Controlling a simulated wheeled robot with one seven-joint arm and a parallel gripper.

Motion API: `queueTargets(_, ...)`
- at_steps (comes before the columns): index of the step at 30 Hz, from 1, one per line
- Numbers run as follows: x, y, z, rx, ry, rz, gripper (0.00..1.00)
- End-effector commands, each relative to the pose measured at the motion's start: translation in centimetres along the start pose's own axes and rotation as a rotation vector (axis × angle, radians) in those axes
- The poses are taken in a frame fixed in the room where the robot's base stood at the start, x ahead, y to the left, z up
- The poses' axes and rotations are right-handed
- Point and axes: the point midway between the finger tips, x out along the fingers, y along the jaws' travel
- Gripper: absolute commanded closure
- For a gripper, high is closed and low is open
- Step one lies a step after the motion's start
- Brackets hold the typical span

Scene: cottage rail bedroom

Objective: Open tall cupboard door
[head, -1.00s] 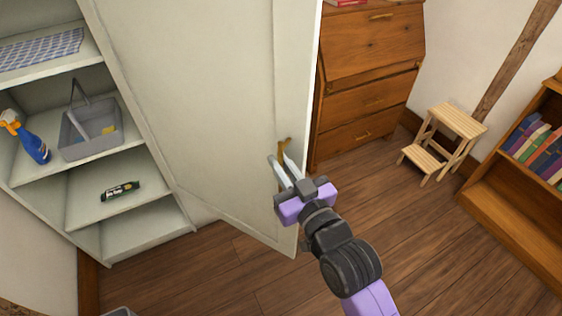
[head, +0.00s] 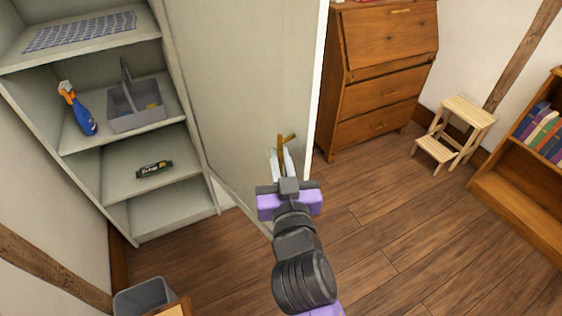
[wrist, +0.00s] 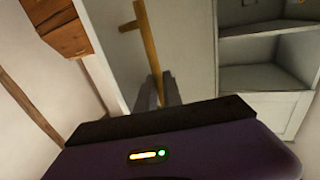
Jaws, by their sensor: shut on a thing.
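The tall cupboard (head: 212,190) stands at the left in the head view with its shelves exposed. Its pale door (head: 235,85) is swung wide open, hinged beside the shelves. A brass handle (head: 281,148) is near the door's free edge; it also shows in the wrist view (wrist: 147,42). My gripper (head: 282,160) is at the handle with its fingers shut on it. In the wrist view my gripper (wrist: 158,92) has its fingertips at the lower part of the handle. The exact contact is partly hidden by the fingers.
The shelves hold a blue spray bottle (head: 80,110), a grey caddy (head: 137,112) and a dark-labelled item (head: 154,168). A wooden bureau (head: 383,85) stands behind the door. A step stool (head: 455,132) and bookcase (head: 520,205) are right. A grey bin (head: 143,297) is lower left. Floor at right is clear.

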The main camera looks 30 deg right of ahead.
Motion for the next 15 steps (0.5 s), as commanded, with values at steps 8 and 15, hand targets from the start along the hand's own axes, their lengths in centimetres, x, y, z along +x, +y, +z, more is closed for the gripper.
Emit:
queueTargets(8, 0.07, -0.11, -0.03, 0.0, 0.0, 0.007, 1.0)
queueTargets(15, 0.06, -0.13, -0.01, 0.0, 0.0, 0.006, 0.87)
